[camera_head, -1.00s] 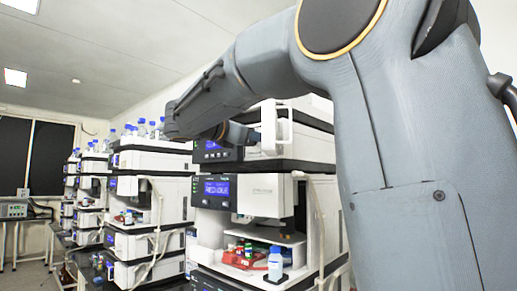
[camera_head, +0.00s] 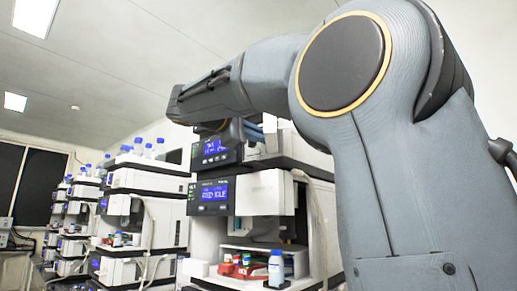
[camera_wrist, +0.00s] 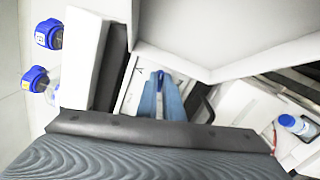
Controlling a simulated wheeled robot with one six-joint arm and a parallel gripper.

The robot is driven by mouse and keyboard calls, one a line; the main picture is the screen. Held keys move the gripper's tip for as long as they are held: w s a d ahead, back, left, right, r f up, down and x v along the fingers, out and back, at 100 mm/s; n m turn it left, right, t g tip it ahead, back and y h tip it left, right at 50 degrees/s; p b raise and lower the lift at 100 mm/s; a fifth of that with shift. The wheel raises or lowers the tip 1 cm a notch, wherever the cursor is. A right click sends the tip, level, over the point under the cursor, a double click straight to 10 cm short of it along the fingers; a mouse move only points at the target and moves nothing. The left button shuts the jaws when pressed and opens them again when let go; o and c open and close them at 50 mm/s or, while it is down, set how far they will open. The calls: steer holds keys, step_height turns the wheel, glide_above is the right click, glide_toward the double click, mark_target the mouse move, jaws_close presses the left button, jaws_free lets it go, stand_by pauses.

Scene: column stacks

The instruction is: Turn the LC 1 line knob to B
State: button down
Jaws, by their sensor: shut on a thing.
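My gripper (camera_wrist: 165,98) shows in the wrist view as two blue-grey fingers close together, pointing away from the camera. They are shut on a small blue part (camera_wrist: 160,77) at their tips, likely the line knob; its pointer and any letters cannot be read. In the head view my gripper (camera_head: 243,131) is at the upper part of the nearest instrument stack, just right of a dark panel with a blue display (camera_head: 212,147). The knob itself is hidden there behind my gripper and arm.
Below is another blue-lit display (camera_head: 214,191) and an open bay with a red tray (camera_head: 240,270) and a blue-capped bottle (camera_head: 276,266). More stacks (camera_head: 147,185) stand at the left.

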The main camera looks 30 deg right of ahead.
steer(key=shift+f+m+b, duration=0.1)
steer(key=shift+m+b, duration=1.1)
steer(key=shift+m, duration=0.1)
steer(key=c, duration=1.9)
jaws_free()
steer(key=b+v, duration=0.1)
steer(key=v, duration=0.6)
steer(key=shift+s+a, duration=0.2)
steer(key=shift+a, duration=0.15)
